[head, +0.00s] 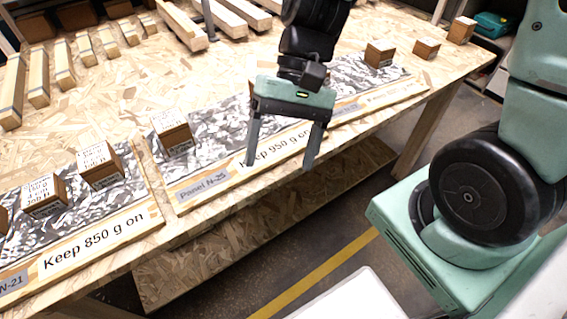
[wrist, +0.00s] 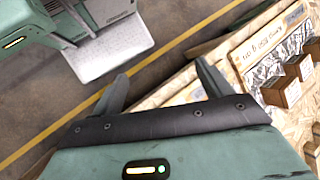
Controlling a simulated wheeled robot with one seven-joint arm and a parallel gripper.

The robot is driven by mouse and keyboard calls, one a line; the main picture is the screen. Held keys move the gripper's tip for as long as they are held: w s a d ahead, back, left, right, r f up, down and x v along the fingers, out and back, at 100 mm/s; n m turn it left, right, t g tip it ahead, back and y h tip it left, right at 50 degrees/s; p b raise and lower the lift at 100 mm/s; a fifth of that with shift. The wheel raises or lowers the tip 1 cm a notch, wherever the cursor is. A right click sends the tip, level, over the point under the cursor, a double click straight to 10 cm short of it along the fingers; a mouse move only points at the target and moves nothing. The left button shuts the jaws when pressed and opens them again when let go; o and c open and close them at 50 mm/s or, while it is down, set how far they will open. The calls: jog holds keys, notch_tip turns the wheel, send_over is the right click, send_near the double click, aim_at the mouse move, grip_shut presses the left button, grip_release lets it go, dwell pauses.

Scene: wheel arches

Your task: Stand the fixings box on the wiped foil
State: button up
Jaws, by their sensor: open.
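My gripper (head: 280,160) is open and empty above the front edge of the workbench, over the middle foil panel (head: 215,125). It also shows in the wrist view (wrist: 162,76), with nothing between its fingers. The right foil panel (head: 350,75) bears a box (head: 380,54). I cannot tell which box holds fixings or which foil is wiped.
Two brown boxes, one nearer (head: 427,49) and one farther (head: 462,31), stand on bare board at the right end of the workbench (head: 95,115). Wooden strips (head: 180,25) lie at the back. A lower shelf (head: 260,220) runs beneath the bench. A yellow line (head: 315,272) crosses the floor.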

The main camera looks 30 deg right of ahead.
jog(key=s+n+t+h, duration=0.1)
jog(key=n, duration=0.2)
jog(key=s+a+r+n+t+h, duration=0.1)
jog(key=s+n+h, duration=0.1)
jog(key=n, duration=0.2)
jog(key=s+a+r+n+t+h, duration=0.1)
jog(key=n+t, duration=0.1)
jog(key=n, duration=0.1)
jog(key=shift+s+a+r+h, duration=0.15)
jog(key=shift+s+a+h, duration=0.1)
jog(key=shift+s+h, duration=0.15)
notch_tip(320, 180, up, 9)
jog(key=p, duration=0.8)
jog(key=shift+p, duration=0.35)
